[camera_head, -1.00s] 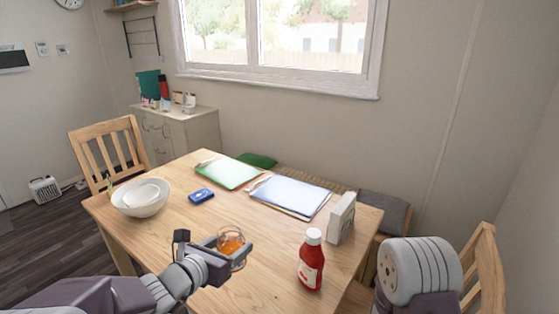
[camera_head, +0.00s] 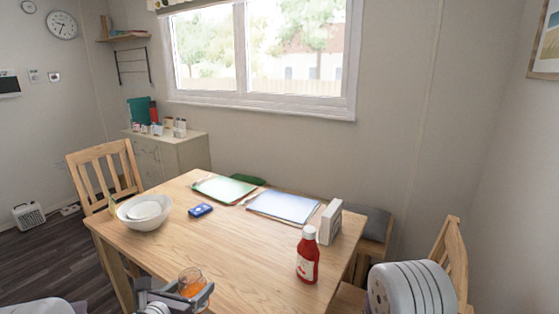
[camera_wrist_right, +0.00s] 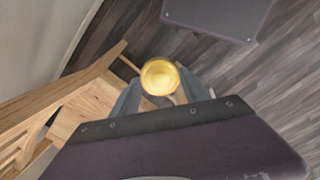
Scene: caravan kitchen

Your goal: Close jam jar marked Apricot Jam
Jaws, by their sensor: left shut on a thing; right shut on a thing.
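The jam jar (camera_head: 190,280) is a small clear glass with orange jam and no lid on top. It is low in the head view, in front of the table's near edge. My left gripper (camera_head: 192,290) is shut on it; its label cannot be read. In the right wrist view a round gold lid (camera_wrist_right: 160,77) sits between the fingers of my right gripper (camera_wrist_right: 162,90), which is shut on it. The right gripper is over the floor beside a wooden chair, apart from the jar, and out of the head view.
On the wooden table (camera_head: 235,245) stand a ketchup bottle (camera_head: 307,262), white bowls (camera_head: 143,212), a blue packet (camera_head: 201,210), folders (camera_head: 283,207) and a white holder (camera_head: 331,222). A wooden chair (camera_head: 449,250) stands at the right. The table's middle is clear.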

